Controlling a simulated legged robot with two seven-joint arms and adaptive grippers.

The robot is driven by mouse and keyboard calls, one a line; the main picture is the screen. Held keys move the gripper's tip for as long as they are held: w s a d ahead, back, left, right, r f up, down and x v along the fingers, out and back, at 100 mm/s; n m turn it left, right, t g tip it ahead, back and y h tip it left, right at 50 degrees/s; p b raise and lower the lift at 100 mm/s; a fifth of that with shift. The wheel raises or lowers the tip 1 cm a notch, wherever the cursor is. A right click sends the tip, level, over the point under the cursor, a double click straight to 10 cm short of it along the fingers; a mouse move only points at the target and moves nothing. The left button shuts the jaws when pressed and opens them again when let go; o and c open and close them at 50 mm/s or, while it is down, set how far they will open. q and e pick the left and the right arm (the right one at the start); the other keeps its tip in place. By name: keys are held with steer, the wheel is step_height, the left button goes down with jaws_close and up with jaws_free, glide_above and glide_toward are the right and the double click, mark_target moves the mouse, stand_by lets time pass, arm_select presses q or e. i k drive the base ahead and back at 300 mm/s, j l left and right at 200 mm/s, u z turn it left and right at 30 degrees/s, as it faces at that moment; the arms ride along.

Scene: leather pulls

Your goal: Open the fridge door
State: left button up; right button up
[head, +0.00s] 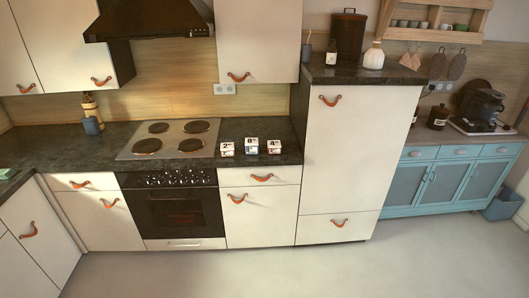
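A tall cream cabinet stands right of the counter, and it looks like the fridge. Its large upper door (350,160) is shut flush with the front. An orange leather pull (330,100) sits near the door's top left corner. Neither of my grippers shows in the head view.
The grey floor (270,275) in front is clear. Left of the tall cabinet are a drawer (245,176), an oven (172,210) and a hob (165,140). Three small labelled boxes (251,146) sit on the counter. A blue sideboard (450,180) stands right.

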mark_target(356, 134)
steer(key=i+l+z, duration=0.2)
steer(key=i, duration=0.2)
steer(key=i+l+z, duration=0.2)
steer(key=i, duration=0.25)
steer(key=i+z, duration=0.2)
steer(key=i, duration=0.25)
